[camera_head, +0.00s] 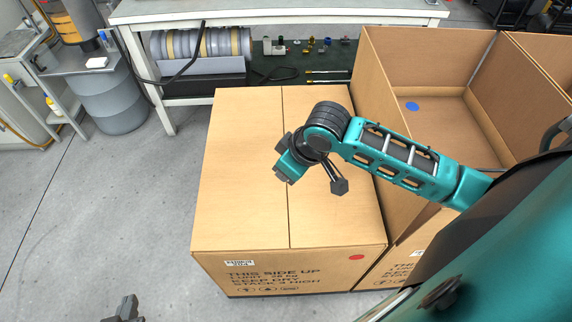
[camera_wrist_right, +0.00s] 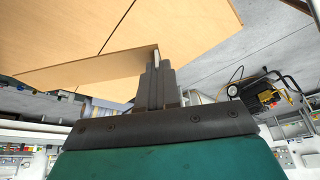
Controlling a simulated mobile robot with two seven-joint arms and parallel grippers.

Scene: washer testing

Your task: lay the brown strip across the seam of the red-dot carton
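The red-dot carton (camera_head: 240,180) stands closed in the middle of the head view, its seam running front to back along the top. Its red dot (camera_head: 356,257) is on the front face, at the upper right. My right gripper (camera_head: 287,172) is over the carton top near the seam. In the right wrist view my right gripper (camera_wrist_right: 158,75) is shut on the brown strip (camera_wrist_right: 90,75), which extends left from the fingers and hides part of the seam. The strip cannot be made out in the head view. My left gripper (camera_head: 126,309) is low at the left, away from the carton, its finger gap unclear.
A taller open carton (camera_head: 425,60) with a blue dot inside stands against the right side. A bench (camera_head: 270,12) with rolls and small parts beneath is behind. A grey drum (camera_head: 112,100) stands at the left. Floor left of the carton is clear.

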